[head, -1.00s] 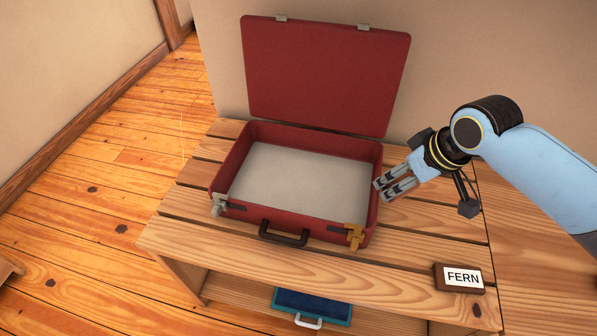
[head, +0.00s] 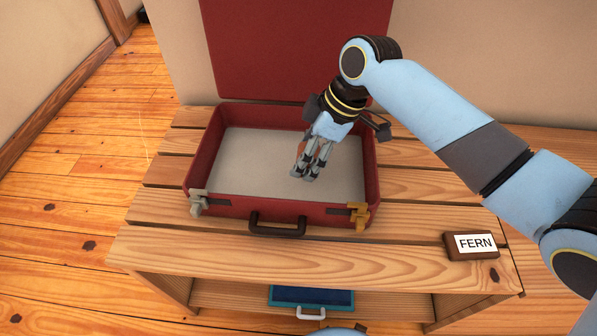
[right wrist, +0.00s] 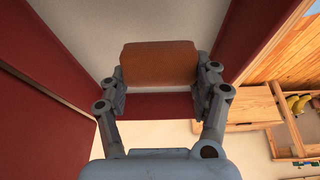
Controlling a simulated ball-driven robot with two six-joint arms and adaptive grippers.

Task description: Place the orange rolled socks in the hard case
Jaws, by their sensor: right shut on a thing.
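The hard case (head: 228,206) is a red suitcase lying open on a slatted wooden bench, its lid (head: 290,60) standing up at the back. Its grey floor (head: 245,165) looks bare. My right gripper (head: 306,176) is over the right half of the case, pointing down. In the right wrist view, the orange rolled socks (right wrist: 159,63) sit between the two fingers, and the gripper is shut on them. In the head view the socks are mostly hidden behind the fingers. I cannot tell whether they touch the case floor. My left gripper is not in view.
A name block reading FERN (head: 472,245) stands on the bench (head: 290,258) at right. A blue case (head: 312,297) lies on the lower shelf. Two latches and a dark handle (head: 277,225) line the case's front edge. Yellow things (right wrist: 299,103) show at the right wrist view's edge.

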